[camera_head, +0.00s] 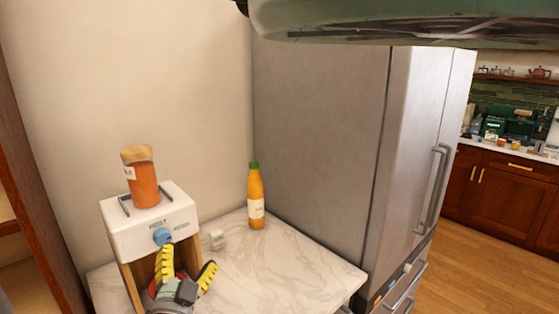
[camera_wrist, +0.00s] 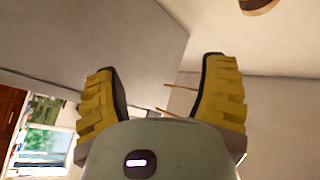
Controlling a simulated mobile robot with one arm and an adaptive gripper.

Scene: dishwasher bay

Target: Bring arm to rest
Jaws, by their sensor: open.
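My gripper (camera_head: 186,268) shows at the lower left of the head view, its two yellow ridged fingers apart and pointing up. It is in front of a white device (camera_head: 150,226) on wooden side supports, below its blue knob (camera_head: 163,236). Whether it touches the device, I cannot tell. In the wrist view my gripper (camera_wrist: 160,92) has its fingers spread wide with nothing between them. A jar with orange-brown contents (camera_head: 142,180) and a tan lid stands on the device.
An orange bottle (camera_head: 256,198) with a green cap stands on the marble counter (camera_head: 300,268), near a small white item (camera_head: 217,239). A tall steel fridge (camera_head: 330,140) borders the counter on the right. A green object (camera_head: 400,18) hangs across the top. Wooden floor (camera_head: 470,240) lies open at right.

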